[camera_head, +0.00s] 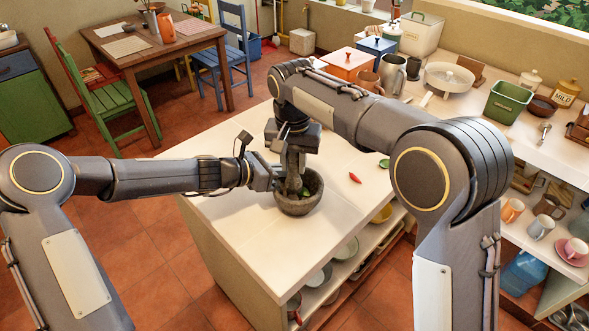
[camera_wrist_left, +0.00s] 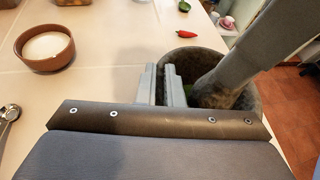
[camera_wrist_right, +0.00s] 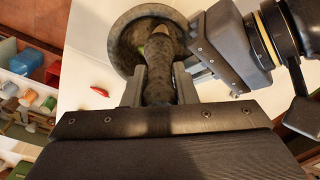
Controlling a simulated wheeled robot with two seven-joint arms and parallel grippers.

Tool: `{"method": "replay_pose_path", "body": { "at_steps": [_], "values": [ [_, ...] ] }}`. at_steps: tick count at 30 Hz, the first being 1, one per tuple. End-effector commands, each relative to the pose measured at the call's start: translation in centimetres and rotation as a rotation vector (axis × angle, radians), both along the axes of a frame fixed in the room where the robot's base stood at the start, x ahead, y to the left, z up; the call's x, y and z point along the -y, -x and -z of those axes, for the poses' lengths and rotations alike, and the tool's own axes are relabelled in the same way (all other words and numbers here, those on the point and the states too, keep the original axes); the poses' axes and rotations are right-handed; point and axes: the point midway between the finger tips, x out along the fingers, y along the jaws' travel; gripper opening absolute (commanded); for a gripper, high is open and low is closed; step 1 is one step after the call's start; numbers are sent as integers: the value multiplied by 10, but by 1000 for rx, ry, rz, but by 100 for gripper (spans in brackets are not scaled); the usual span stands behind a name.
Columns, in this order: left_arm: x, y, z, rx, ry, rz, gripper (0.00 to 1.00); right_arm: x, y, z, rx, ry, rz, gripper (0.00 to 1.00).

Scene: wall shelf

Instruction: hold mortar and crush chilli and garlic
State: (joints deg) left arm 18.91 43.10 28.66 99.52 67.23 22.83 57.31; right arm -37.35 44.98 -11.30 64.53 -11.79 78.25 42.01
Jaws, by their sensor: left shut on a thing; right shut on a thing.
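The grey stone mortar (camera_head: 299,207) stands upright on the white counter in the head view. My left gripper (camera_head: 276,184) is shut on the mortar's rim from the left; its fingers (camera_wrist_left: 164,80) show at the wall in the left wrist view. My right gripper (camera_head: 293,152) is shut on the stone pestle (camera_wrist_right: 158,70), above the mortar. The pestle's lower end is inside the mortar. Something green (camera_wrist_left: 188,91) lies in the mortar, partly hidden by the pestle. A red chilli (camera_head: 355,178) lies on the counter right of the mortar. I cannot make out garlic.
A brown bowl with white contents (camera_wrist_left: 45,45) and a metal spoon (camera_wrist_left: 8,114) show on the counter in the left wrist view. A small green item (camera_head: 384,163) lies beyond the chilli. The counter's front left is clear. Shelves with dishes lie below its right edge.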

Motion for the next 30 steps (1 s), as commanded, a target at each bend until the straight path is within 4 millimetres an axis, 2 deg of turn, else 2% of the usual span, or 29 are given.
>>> {"method": "replay_pose_path", "body": {
  "at_steps": [8,30],
  "values": [
    [0,0,0,1,-2,-1,0,0,0,1,1,0,0,0],
    [0,0,0,1,-2,-1,0,0,0,23,1,0,0,0]
  ]
}}
